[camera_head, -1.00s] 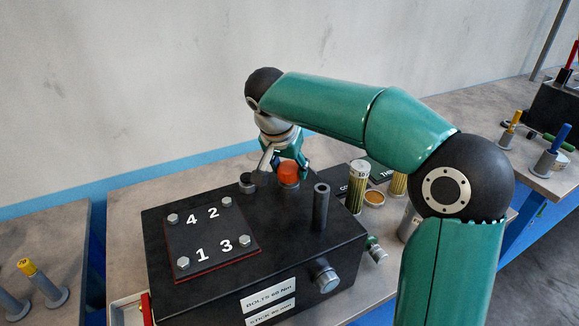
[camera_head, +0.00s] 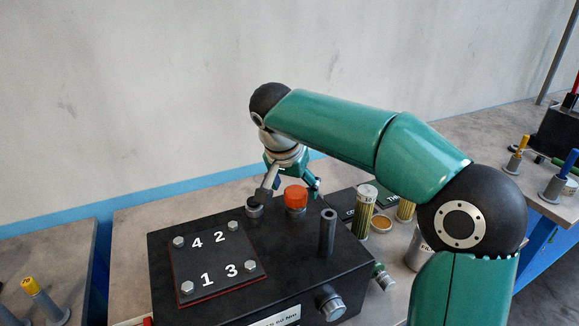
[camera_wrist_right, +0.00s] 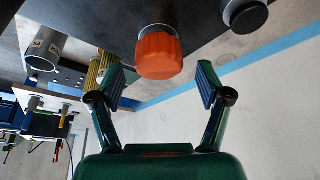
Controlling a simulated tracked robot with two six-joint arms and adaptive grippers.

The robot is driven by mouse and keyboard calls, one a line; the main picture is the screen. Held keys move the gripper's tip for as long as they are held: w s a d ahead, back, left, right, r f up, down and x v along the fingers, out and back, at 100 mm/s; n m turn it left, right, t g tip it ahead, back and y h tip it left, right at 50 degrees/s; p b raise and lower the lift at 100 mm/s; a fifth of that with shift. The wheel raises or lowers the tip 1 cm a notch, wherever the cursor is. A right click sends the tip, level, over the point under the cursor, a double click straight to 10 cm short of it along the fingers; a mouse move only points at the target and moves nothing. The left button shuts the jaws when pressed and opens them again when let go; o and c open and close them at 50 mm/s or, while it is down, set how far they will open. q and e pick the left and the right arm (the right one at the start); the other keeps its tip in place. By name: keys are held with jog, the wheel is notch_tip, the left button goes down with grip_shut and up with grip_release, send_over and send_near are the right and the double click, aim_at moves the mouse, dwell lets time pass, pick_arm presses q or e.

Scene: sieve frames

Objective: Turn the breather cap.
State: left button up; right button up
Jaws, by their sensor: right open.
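The orange ribbed cap (camera_head: 296,197), which I take to be the breather cap, stands on top of the black box (camera_head: 335,265) near its back edge. It also shows in the right wrist view (camera_wrist_right: 159,55), upside down in the picture. My right gripper (camera_wrist_right: 163,78) is open behind the cap, with one finger to each side of it and a visible gap on both sides. In the head view the right gripper (camera_head: 292,182) hangs just behind the cap, partly hidden by it. My left gripper is not in view.
A black round plug (camera_head: 254,207) stands left of the cap, and a dark upright post (camera_head: 327,233) stands right of it. A bolted plate (camera_head: 215,262) numbered 1 to 4 lies in front. Filter cartridges (camera_head: 365,210) stand on the table to the right.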

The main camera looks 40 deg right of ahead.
jog(key=v, duration=0.9)
jog(key=shift+a+r, duration=0.2)
jog(key=shift+r, duration=0.15)
